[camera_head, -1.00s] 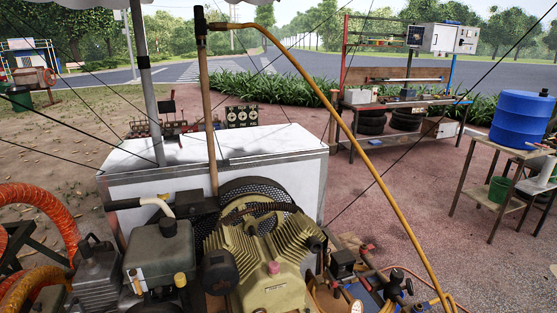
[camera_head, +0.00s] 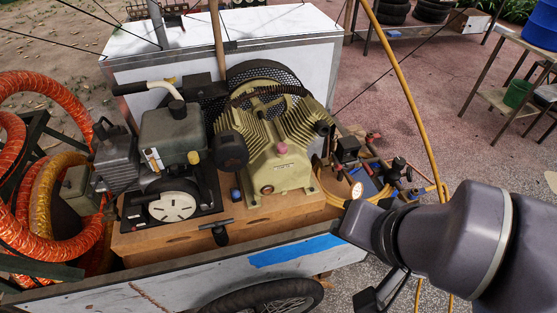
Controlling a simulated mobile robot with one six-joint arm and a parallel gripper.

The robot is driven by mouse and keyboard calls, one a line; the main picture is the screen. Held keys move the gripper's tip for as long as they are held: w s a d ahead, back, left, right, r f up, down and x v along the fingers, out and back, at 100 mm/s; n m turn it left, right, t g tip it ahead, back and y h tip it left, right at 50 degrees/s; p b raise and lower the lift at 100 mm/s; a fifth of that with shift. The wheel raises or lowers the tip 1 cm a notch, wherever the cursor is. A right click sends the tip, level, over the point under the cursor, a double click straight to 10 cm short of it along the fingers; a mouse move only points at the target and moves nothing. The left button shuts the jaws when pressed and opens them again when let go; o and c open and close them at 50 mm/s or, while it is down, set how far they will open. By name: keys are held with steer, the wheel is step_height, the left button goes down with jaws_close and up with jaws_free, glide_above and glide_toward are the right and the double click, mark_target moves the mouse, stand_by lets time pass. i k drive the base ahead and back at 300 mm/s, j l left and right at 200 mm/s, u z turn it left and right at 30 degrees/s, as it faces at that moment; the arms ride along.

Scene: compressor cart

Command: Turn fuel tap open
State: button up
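A small engine with a grey-green tank (camera_head: 172,132) sits on the left part of the cart. A small pale and yellow fitting (camera_head: 153,159) shows low on the tank's front; it may be the fuel tap, but it is too small to tell, and its lever position is unclear. My gripper (camera_head: 380,291) is at the lower right, in front of the cart's side and well to the right of the engine, touching nothing that I can see. Its fingers are dark and partly hidden by my arm, so I cannot tell their opening.
The tan finned compressor (camera_head: 277,150) stands right of the engine. A black T-handle (camera_head: 217,231) sticks out in front of the wooden base. The cart's side board (camera_head: 190,280) and wheel (camera_head: 265,298) are nearest. Orange hoses (camera_head: 22,225) crowd the left; a yellow hose (camera_head: 405,90) rises at right.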

mark_target(109, 217)
steer(key=i+l+u, duration=0.1)
steer(key=i, duration=0.25)
steer(key=u, duration=1.55)
